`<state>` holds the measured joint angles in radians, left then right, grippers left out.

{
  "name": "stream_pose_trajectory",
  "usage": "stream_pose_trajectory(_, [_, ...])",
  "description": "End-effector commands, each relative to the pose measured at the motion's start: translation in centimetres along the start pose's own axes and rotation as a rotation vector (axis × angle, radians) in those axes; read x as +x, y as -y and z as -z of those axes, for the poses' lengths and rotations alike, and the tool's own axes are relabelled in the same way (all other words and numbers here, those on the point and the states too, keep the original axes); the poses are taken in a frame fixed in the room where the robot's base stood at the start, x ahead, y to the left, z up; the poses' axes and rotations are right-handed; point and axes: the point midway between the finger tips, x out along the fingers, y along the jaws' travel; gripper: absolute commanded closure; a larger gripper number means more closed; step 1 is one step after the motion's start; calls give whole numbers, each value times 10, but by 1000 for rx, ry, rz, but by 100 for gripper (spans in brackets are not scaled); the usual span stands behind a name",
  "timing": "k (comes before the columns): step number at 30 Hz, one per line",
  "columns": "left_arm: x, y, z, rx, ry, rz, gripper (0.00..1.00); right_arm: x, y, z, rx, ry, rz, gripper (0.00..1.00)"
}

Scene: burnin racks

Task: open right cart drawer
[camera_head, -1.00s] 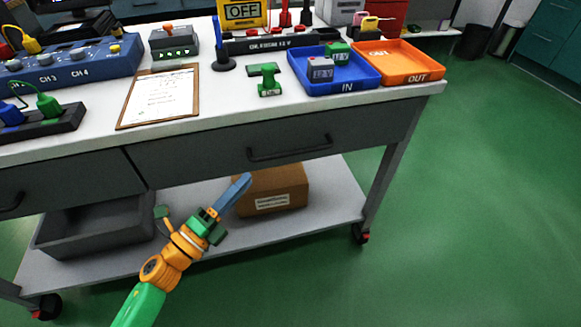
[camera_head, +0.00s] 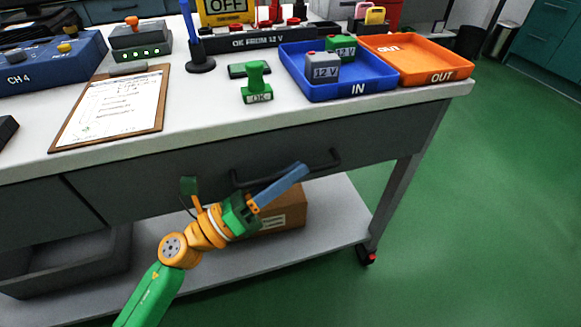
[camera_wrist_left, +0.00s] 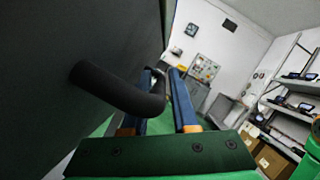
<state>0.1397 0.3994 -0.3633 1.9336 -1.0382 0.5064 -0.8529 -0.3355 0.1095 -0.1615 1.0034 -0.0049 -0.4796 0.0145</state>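The right cart drawer (camera_head: 385,138) has a dark grey front under the white top and looks shut. Its black bar handle (camera_head: 335,158) is partly hidden by my left gripper (camera_head: 301,169) in the head view. The gripper's blue fingers overlap the handle there. In the left wrist view, the handle (camera_wrist_left: 115,88) juts out from the dark drawer front at the left and curves by the left finger. My left gripper (camera_wrist_left: 171,75) has its two fingers apart, with a visible gap and nothing clearly held. Whether it touches the handle cannot be told. My right gripper is not in view.
On the top are a blue IN tray (camera_head: 350,92) with 12 V blocks, an orange OUT tray (camera_head: 425,75), a green stamp (camera_head: 256,85) and a clipboard (camera_head: 160,110). A cardboard box (camera_head: 290,208) sits on the lower shelf. Green floor (camera_head: 490,200) at right is clear.

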Motion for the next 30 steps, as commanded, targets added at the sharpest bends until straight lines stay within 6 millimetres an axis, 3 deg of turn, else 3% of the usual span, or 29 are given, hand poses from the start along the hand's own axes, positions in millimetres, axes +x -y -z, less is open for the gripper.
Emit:
stream_pose_trajectory(7, [3, -1, 1, -2, 0, -1, 73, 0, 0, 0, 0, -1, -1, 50])
stream_pose_trajectory(10, [3, -1, 1, -2, 0, -1, 97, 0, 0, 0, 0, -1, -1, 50])
stream_pose_trajectory(11, [3, -1, 1, -2, 0, -1, 100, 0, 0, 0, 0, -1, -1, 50])
stream_pose_trajectory(30, [2, -1, 1, -2, 0, -1, 100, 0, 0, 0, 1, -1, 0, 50])
